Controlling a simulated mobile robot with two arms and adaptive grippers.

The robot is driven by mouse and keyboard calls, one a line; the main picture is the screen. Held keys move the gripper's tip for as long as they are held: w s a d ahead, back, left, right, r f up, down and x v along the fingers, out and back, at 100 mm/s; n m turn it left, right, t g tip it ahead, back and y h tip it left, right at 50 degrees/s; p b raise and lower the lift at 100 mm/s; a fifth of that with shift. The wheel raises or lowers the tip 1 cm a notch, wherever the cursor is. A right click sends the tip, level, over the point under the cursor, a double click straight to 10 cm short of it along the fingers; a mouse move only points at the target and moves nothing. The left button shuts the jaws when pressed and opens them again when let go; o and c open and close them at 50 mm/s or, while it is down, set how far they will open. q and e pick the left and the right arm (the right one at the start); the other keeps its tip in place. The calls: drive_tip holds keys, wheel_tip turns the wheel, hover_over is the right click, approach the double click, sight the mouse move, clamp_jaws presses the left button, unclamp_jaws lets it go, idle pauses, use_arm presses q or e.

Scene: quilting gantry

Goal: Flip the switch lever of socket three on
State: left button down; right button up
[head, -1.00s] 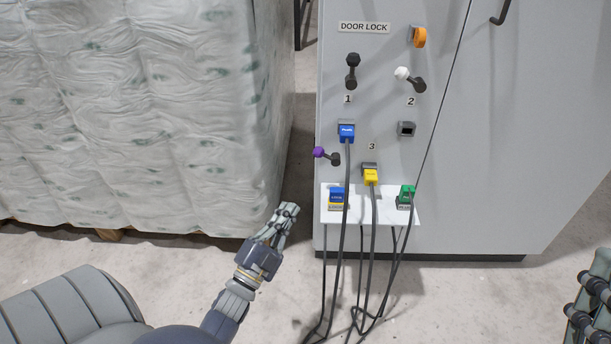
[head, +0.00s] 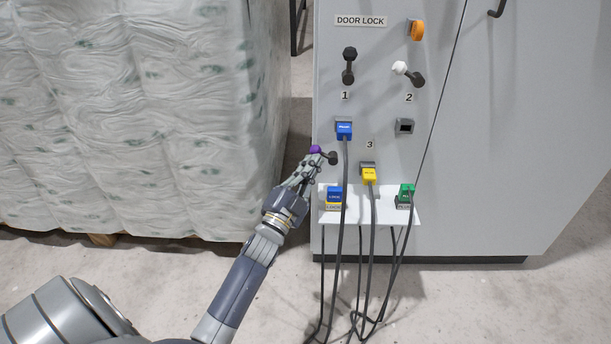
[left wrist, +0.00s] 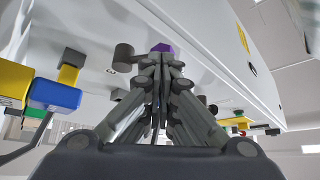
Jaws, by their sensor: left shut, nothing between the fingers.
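Socket three, under the "3" label (head: 369,144), holds a yellow plug (head: 369,176). Left of it on the cabinet is a switch lever with a purple knob (head: 316,149) and a dark pivot (head: 333,158). The lever points left and slightly up. My left gripper (head: 313,162) is shut and empty, its fingertips just below the purple knob in the head view. In the left wrist view the purple knob (left wrist: 162,47) shows just beyond the fingertips (left wrist: 160,60). I cannot tell whether they touch. My right gripper is out of view.
Socket one has a blue plug (head: 344,131) and a black-knobbed lever (head: 349,55). Socket two (head: 404,126) is empty, below a white-knobbed lever (head: 400,68). A white shelf (head: 380,214) with blue and green plugs and hanging cables is below. A wrapped pallet (head: 130,120) stands left.

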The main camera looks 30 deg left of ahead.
use_arm(q)
drive_tip(key=shift+r, duration=0.1)
idle(0.5)
drive_tip(key=shift+r+m+p, duration=0.1)
drive_tip(key=shift+m+p, duration=0.2)
drive_tip(key=shift+p, duration=0.3)
drive_tip(key=shift+d+p, duration=0.1)
drive_tip(key=shift+p, duration=0.2)
